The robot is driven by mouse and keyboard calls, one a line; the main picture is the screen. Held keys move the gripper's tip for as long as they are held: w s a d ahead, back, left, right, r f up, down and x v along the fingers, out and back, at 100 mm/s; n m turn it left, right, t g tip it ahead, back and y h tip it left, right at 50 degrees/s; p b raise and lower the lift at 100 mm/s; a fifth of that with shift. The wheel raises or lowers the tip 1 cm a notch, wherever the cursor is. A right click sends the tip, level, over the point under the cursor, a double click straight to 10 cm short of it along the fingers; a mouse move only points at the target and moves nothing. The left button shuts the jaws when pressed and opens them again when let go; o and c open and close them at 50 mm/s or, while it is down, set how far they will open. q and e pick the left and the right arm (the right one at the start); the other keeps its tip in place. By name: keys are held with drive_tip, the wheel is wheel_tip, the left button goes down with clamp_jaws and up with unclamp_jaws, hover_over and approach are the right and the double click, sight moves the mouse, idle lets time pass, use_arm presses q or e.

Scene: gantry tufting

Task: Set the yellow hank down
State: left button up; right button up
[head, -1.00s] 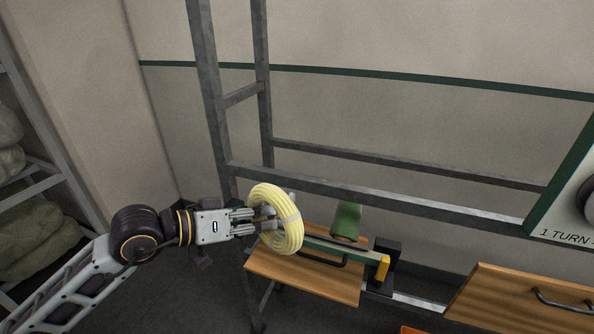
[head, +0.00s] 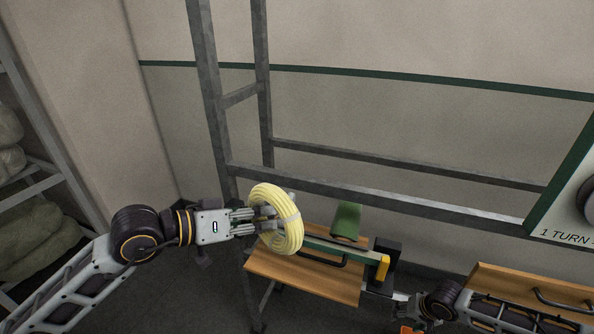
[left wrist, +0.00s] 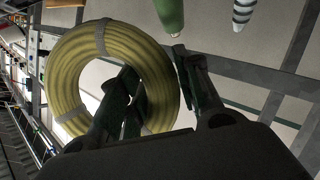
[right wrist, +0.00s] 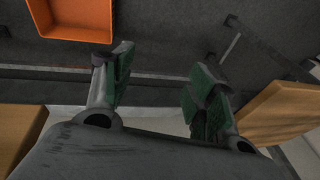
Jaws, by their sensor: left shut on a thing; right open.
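The yellow hank (head: 292,240) is a thick ring of yarn bound with pale bands. My left gripper (head: 270,219) is shut on one side of it, and the ring hangs tilted in front of the fingers, over the wooden panel. In the left wrist view the hank (left wrist: 62,80) fills the upper left, with one finger across the ring's opening. Whether it touches anything below is hidden. My right gripper (right wrist: 155,72) is open and empty in the right wrist view; in the head view it shows at the lower right, below the black and yellow fitting.
Another wooden drawer (head: 530,295) is at right. An orange bin (right wrist: 75,36) is near my right gripper. Grey frame posts (head: 208,100) stand behind.

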drive_tip(key=a+r+n, duration=0.1)
drive_tip(key=a+r, duration=0.1)
drive_tip(key=r, duration=1.2)
drive_tip(key=a+r+n, duration=0.2)
drive_tip(key=a+r, duration=0.1)
drive_tip(key=r, duration=1.2)
drive_tip(key=s+a+r+n+t+y, duration=0.15)
drive_tip(key=a+r+n, duration=0.45)
drive_tip(key=a+r, duration=1.15)
use_arm(q)
clamp_jaws()
use_arm(e)
drive_tip(key=s+a+r+n+t+y, duration=0.1)
drive_tip(key=s+a+r+n, duration=0.1)
drive_tip(key=s+a+r, duration=0.2)
drive_tip(key=s+a+r+n+t+y, duration=0.1)
drive_tip(key=s+a+r+n, duration=0.2)
drive_tip(key=s+a+r, duration=0.2)
drive_tip(key=shift+s+a+r, duration=0.3)
drive_tip(key=shift+a+r, duration=1.2)
drive_tip(key=shift+r, duration=1.15)
drive_tip(key=shift+f, duration=0.1)
